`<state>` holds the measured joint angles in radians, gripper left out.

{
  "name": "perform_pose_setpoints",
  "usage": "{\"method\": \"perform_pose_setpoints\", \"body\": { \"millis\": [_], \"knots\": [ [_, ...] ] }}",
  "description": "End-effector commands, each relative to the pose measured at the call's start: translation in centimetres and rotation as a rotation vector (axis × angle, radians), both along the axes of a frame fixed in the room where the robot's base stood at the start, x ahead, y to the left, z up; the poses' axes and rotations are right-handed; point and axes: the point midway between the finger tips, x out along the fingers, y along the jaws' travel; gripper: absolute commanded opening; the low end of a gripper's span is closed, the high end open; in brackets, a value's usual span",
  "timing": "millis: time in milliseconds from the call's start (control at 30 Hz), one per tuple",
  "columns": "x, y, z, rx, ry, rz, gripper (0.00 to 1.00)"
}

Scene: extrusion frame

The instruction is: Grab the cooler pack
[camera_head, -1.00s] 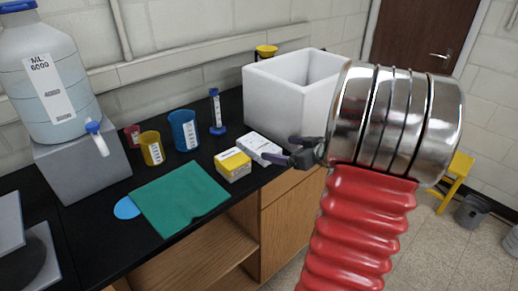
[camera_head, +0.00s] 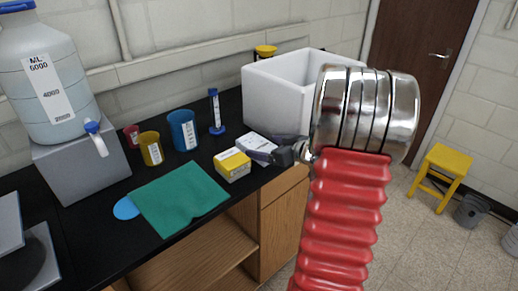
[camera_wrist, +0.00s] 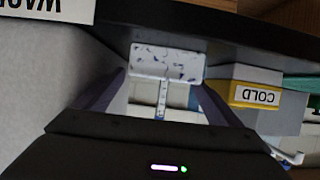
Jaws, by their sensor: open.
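A white pack with blue specks (camera_head: 256,141) lies near the front edge of the black counter, partly hidden by my gripper (camera_head: 264,148) in the head view. I take it for the cooler pack. In the wrist view the speckled pack (camera_wrist: 165,61) shows straight ahead between the two purple fingers of my gripper (camera_wrist: 163,84). The fingers are open, one to each side of it. I cannot tell how far they reach along it. A yellow and white box (camera_head: 232,164) stands just left of it in the head view. In the wrist view this box (camera_wrist: 256,96) reads COLD.
A large white open bin (camera_head: 275,98) stands right behind the pack. A green cloth (camera_head: 180,200), blue and yellow cups (camera_head: 183,130) and a water jug (camera_head: 45,80) are further left. The wooden cabinet (camera_head: 283,215) is below the counter edge.

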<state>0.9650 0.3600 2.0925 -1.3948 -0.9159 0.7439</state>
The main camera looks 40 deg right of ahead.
Motion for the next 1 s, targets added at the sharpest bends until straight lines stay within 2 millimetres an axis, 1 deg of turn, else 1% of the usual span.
{"method": "perform_pose_setpoints", "body": {
  "millis": [200, 333, 900, 1000],
  "knots": [
    [2.8, 0.5, -1.2, 0.001, 0.002, 0.004, 0.88],
    [3.8, 0.5, -1.6, 0.0, 0.001, 0.002, 0.88],
    [4.0, 0.5, -1.6, 0.0, 0.001, 0.002, 0.88],
    [4.0, 0.5, -1.6, 0.0, 0.001, 0.002, 0.82]
  ]
}}
